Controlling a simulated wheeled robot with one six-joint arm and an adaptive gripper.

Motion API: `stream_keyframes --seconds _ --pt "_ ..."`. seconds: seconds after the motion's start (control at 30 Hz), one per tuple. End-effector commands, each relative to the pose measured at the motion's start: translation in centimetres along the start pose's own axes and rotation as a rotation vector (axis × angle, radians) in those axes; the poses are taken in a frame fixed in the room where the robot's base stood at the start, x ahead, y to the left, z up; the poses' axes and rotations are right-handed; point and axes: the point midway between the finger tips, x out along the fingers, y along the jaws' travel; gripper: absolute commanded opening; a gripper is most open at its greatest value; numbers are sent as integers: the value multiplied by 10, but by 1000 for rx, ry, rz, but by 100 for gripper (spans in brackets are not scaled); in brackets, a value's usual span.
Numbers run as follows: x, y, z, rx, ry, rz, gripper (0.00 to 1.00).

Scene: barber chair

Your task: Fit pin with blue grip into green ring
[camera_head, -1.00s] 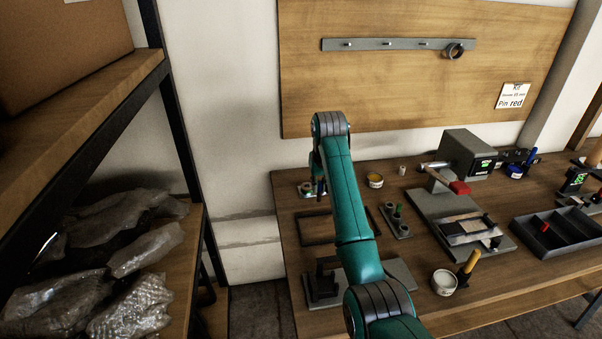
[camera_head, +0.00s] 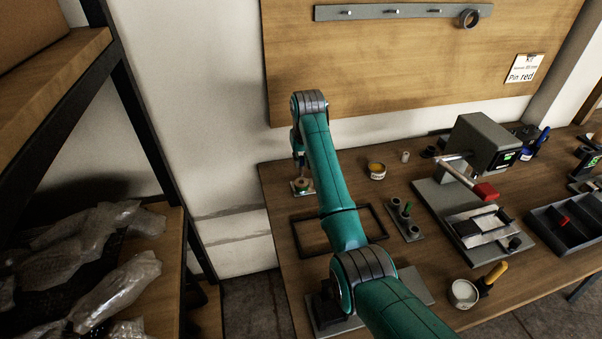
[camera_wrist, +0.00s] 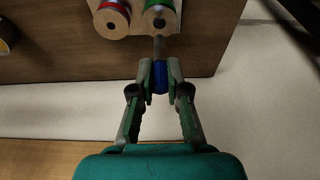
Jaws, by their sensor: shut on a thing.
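My gripper (camera_wrist: 160,72) is shut on the blue grip of a pin (camera_wrist: 160,82) in the wrist view. The pin's grey metal shaft points up the picture toward the green ring (camera_wrist: 174,5). The green ring surrounds a tan round piece with a dark hole. The shaft's end shows just below that hole; I cannot tell whether it touches the piece. A similar piece with a red ring (camera_wrist: 103,6) stands just left of it. In the head view the green ring (camera_head: 303,186) is small, below my gripper (camera_head: 299,172), which is partly hidden by my arm.
An empty dark frame (camera_head: 305,250) lies on the table near my arm. A press (camera_head: 482,143) with a red handle is farther right. A shelf with plastic-wrapped things (camera_head: 122,100) is at left.

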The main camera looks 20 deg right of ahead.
Motion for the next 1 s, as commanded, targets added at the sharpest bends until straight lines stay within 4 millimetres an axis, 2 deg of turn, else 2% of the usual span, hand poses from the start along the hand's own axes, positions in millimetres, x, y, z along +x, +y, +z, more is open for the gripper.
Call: stream_keyframes --seconds 0.17,0.4,0.8,0.83,0.9,1.0 --pt "14 0 4 0 0 0 0" --pt "47 0 13 0 0 0 0" --pt "53 0 14 0 1 0 0" --pt "53 0 14 0 2 0 19" --pt "53 0 14 0 2 0 37" --pt "53 0 14 0 2 0 40"
